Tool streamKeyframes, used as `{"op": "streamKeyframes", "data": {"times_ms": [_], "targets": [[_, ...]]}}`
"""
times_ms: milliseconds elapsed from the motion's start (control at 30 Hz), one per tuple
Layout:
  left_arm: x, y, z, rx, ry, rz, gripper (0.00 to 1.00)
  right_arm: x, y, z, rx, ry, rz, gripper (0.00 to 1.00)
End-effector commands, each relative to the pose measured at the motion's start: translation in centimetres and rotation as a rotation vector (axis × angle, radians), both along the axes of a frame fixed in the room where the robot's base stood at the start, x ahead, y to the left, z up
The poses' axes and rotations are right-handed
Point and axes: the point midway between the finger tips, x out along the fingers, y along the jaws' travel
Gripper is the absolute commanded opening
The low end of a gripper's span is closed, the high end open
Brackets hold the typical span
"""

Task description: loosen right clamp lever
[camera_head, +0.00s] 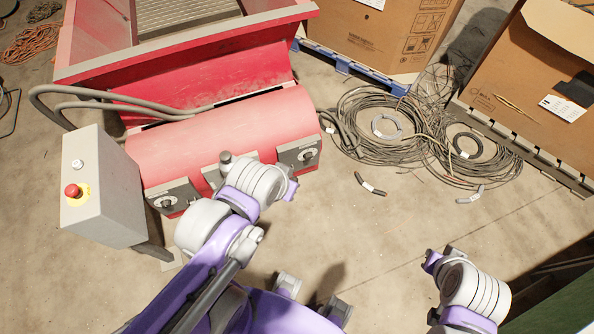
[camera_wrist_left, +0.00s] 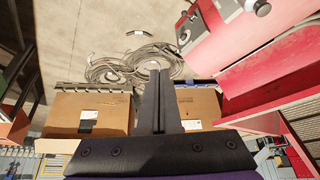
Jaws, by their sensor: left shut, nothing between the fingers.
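The red machine (camera_head: 215,135) has a rounded red front cover with clamps along its lower edge. The right clamp lever (camera_head: 308,155) is a round grey knob on a dark plate at the cover's right end. A left clamp (camera_head: 166,203) sits at the other end. My left gripper (camera_head: 290,188) is just below and left of the right clamp, apart from it; its fingers are hard to make out there. In the left wrist view its fingers (camera_wrist_left: 160,100) are shut and empty. A round clamp knob (camera_wrist_left: 262,8) shows at that view's top right. My right gripper (camera_head: 432,263) is low right, its fingers unclear.
A grey control box (camera_head: 100,190) with a red button stands left of the cover. Cable coils (camera_head: 385,125) and short cable scraps (camera_head: 370,185) lie on the floor right of the machine. Cardboard boxes (camera_head: 375,35) stand behind. The floor between the arms is clear.

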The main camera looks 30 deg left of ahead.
Motion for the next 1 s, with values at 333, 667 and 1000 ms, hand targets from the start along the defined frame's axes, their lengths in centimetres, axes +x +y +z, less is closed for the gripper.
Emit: {"op": "streamKeyframes", "data": {"times_ms": [333, 667, 1000], "targets": [[0.5, 0.1, -0.3, 0.002, 0.009, -0.007, 0.00, -0.2, 0.0, -0.5, 0.000, 0.003, 0.000, 0.00], [8.8, 2.5, -5.2, 0.013, 0.108, -0.140, 0.00, -1.4, 0.0, -5.9, 0.000, 0.027, 0.000, 0.00], [20.0, 8.7, -17.8, -0.012, 0.175, -0.350, 0.00, -2.0, 0.0, -11.5, 0.000, 0.045, 0.000, 0.00]]}}
